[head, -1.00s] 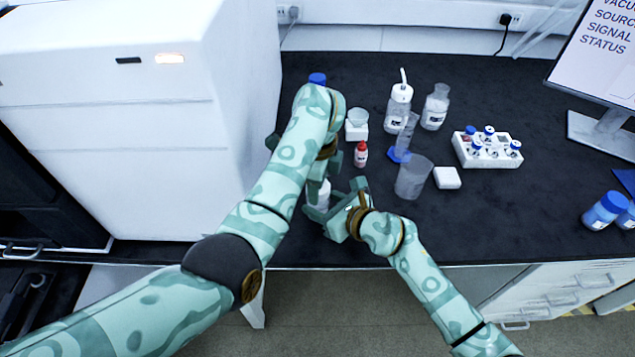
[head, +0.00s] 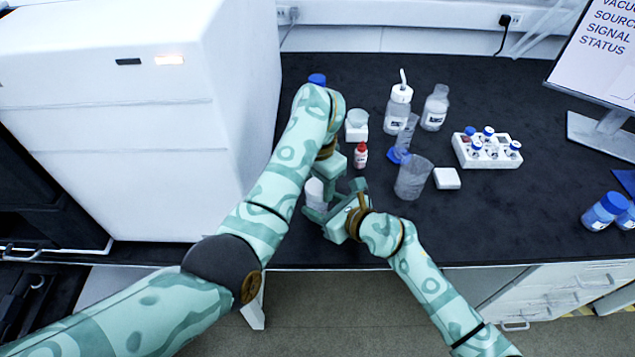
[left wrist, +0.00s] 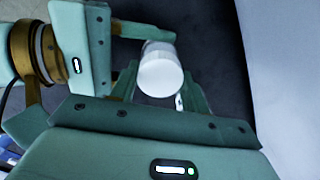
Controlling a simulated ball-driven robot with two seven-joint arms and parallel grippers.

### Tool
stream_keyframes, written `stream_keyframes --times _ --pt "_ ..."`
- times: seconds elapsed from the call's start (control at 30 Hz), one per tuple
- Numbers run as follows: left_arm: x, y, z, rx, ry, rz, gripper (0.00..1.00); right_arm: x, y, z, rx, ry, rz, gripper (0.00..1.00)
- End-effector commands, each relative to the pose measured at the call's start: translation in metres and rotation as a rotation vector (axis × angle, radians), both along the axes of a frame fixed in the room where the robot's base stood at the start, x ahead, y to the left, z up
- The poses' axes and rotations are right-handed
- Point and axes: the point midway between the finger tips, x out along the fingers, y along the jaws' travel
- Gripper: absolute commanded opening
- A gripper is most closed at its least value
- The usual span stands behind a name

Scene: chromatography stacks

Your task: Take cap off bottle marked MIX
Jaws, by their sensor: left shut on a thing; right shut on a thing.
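A whitish bottle (head: 316,194) stands near the front of the dark bench, partly hidden by my grippers; no marking on it can be read. In the left wrist view its round white cap (left wrist: 160,76) points up at the camera. My left gripper (head: 325,174) is above the bottle, shut on the cap; its fingers also show on both sides of the cap in the left wrist view (left wrist: 160,92). My right gripper (head: 325,205) comes from the right and is shut on the bottle's body lower down. Whether the cap is loose cannot be told.
A small red bottle (head: 361,156) and a clear beaker (head: 412,178) stand close behind and to the right. A wash bottle (head: 398,108), a white vial rack (head: 487,152) and a white block (head: 447,178) lie farther off. A large white machine (head: 120,130) is left.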

Motion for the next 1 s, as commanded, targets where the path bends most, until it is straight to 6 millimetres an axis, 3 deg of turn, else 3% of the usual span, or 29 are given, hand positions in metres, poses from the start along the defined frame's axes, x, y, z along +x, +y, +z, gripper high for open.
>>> stream_keyframes --times 0.63,1.0 --pt "0.001 0.0 0.021 0.002 -0.004 -0.001 0.19 -0.001 0.0 -0.001 0.0 0.001 0.001 0.0" --pt "0.0 0.0 0.022 0.0 0.0 -0.001 0.19 0.0 0.0 -0.001 -0.001 0.001 0.0 0.0"
